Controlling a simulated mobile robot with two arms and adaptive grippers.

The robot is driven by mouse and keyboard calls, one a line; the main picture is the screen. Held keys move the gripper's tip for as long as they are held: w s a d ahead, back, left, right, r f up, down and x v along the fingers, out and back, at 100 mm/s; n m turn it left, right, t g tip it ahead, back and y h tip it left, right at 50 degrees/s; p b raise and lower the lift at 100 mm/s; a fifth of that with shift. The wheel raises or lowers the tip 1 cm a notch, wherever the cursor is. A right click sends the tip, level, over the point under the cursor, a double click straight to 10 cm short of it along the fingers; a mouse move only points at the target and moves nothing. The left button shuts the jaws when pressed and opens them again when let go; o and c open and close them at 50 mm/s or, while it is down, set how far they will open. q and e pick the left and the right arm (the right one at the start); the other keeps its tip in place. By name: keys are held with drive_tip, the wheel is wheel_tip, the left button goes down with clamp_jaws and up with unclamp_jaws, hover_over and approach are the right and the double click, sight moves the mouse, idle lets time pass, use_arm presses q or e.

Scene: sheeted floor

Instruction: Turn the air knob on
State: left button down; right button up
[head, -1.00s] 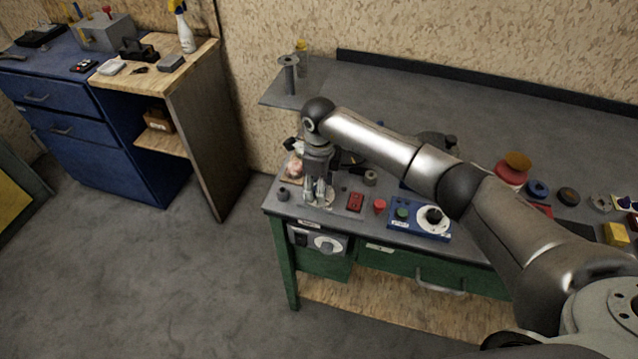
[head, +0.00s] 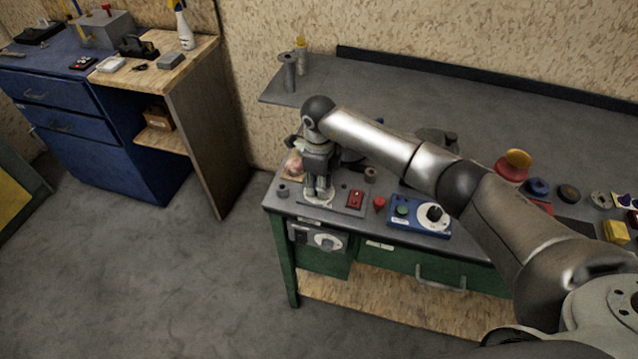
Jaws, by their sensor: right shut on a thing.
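My right gripper (head: 318,190) points down at the left end of the green workbench. Its fingers are shut on a small knob in the middle of a pale round dial (head: 322,202) on a grey plate. The fingers hide most of this knob, and I cannot read any label on it. A blue control box (head: 418,228) to the right has a black knob (head: 435,213) on a white dial and a green button. A grey panel (head: 302,232) under the bench edge carries another pale knob (head: 328,242). My left gripper is out of view.
A red switch (head: 356,199) and a red button (head: 379,203) stand close to the right of my gripper. A small dark cylinder (head: 283,191) is to its left. My right arm crosses above the bench. A blue cabinet (head: 95,135) stands at the left.

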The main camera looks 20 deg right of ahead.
drive_tip(key=m+b, duration=0.2)
drive_tip(key=m, duration=0.3)
drive_tip(key=m+b, duration=0.1)
drive_tip(key=m, duration=0.5)
drive_tip(key=shift+m, duration=0.4)
drive_tip(key=m, duration=1.1)
drive_tip(key=shift+m, duration=0.4)
drive_tip(key=o, duration=1.1)
drive_tip(key=shift+c, duration=0.2)
drive_tip(key=shift+r, duration=0.1)
